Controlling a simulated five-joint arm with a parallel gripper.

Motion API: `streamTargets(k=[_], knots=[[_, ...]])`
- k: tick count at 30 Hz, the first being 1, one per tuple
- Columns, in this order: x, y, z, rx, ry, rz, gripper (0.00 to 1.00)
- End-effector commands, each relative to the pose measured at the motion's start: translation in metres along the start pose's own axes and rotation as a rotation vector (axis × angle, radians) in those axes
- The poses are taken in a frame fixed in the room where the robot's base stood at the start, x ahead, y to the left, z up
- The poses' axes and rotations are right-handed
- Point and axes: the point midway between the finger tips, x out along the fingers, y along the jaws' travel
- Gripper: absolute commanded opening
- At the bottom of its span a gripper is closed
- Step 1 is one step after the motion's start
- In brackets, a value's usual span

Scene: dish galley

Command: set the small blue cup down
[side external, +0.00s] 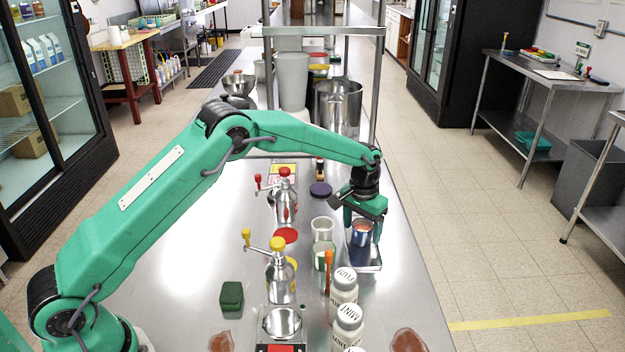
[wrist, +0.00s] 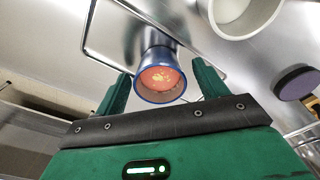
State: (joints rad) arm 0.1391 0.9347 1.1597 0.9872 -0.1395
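The small blue cup (side external: 361,236) stands upright at the right side of the steel counter, over a small steel tray (side external: 370,266). In the wrist view the cup (wrist: 159,57) shows from above, with orange-pink contents inside its blue rim. My gripper (side external: 364,217) is just above and around the cup. In the wrist view my gripper's (wrist: 162,75) two green fingers stand on either side of the cup, with a visible gap on each side, so it looks open. The cup's underside is hidden, but it appears to rest on the tray.
A pale cup (side external: 322,229) and a green-and-white cup (side external: 324,252) stand close to the left. White jars (side external: 344,290) stand nearer the camera. Pump bottles (side external: 280,272) stand further left. A dark purple disc (side external: 320,189) lies behind. The counter's right edge is close.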

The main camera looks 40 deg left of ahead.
Motion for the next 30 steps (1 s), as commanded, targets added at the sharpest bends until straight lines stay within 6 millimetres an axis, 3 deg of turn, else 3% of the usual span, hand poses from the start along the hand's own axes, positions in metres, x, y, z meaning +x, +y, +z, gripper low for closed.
streamTargets(k=[7,13,30], knots=[[-0.003,0.000,-0.001,0.000,0.001,0.000,0.72],[-0.018,0.000,-0.001,0.000,0.002,0.000,0.72],[-0.104,0.001,-0.001,0.000,0.003,0.001,0.72]])
